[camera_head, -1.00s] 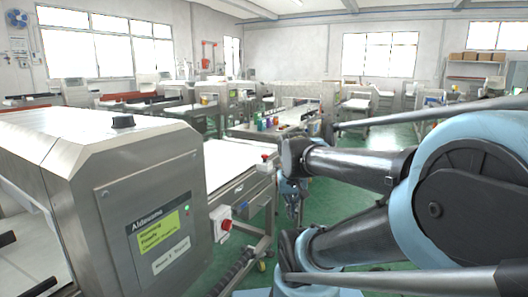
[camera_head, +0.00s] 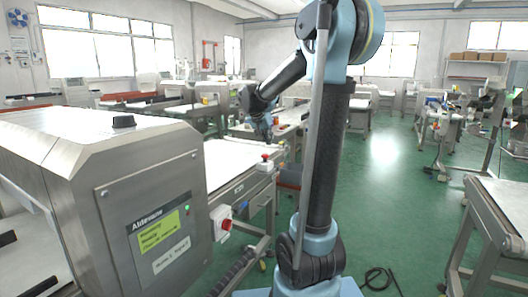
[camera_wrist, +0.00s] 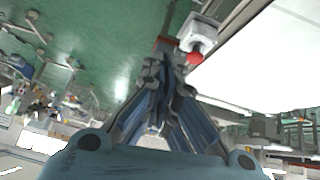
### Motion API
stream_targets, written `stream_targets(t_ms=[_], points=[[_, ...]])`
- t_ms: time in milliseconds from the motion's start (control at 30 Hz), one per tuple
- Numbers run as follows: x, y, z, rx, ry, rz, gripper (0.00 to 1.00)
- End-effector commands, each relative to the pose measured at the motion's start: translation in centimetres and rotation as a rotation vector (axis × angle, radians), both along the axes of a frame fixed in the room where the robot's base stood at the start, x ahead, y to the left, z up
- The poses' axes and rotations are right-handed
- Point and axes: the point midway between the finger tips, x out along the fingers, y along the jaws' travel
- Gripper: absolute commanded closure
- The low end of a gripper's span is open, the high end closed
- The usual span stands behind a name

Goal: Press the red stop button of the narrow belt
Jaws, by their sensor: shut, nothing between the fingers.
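A red stop button (camera_head: 264,156) sits on a small white box at the right edge of a white belt (camera_head: 225,162). In the wrist view the same red button (camera_wrist: 194,58) shows just beyond and to the right of my fingertips, beside the white belt (camera_wrist: 265,60). My gripper (camera_head: 269,136) is shut and empty, pointing down above the button and apart from it; its fingers also show in the wrist view (camera_wrist: 168,72).
Another conveyor (camera_head: 505,208) stands at the right. A further belt with colored items lies behind my arm. Green floor (camera_head: 400,185) is open between the conveyors, with a black cable (camera_head: 380,278) on it near my base.

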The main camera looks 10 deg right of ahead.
Motion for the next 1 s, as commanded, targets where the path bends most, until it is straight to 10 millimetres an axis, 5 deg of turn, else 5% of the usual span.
stream_targets(t_ms=[100, 333, 1000], points=[[4.2, 1.5, 0.5, -0.004, -0.054, -0.028, 1.0], [9.2, 3.3, 1.0, -0.005, -0.13, -0.066, 1.0], [10.9, 3.2, 0.3, -0.003, -0.15, -0.076, 1.0]])
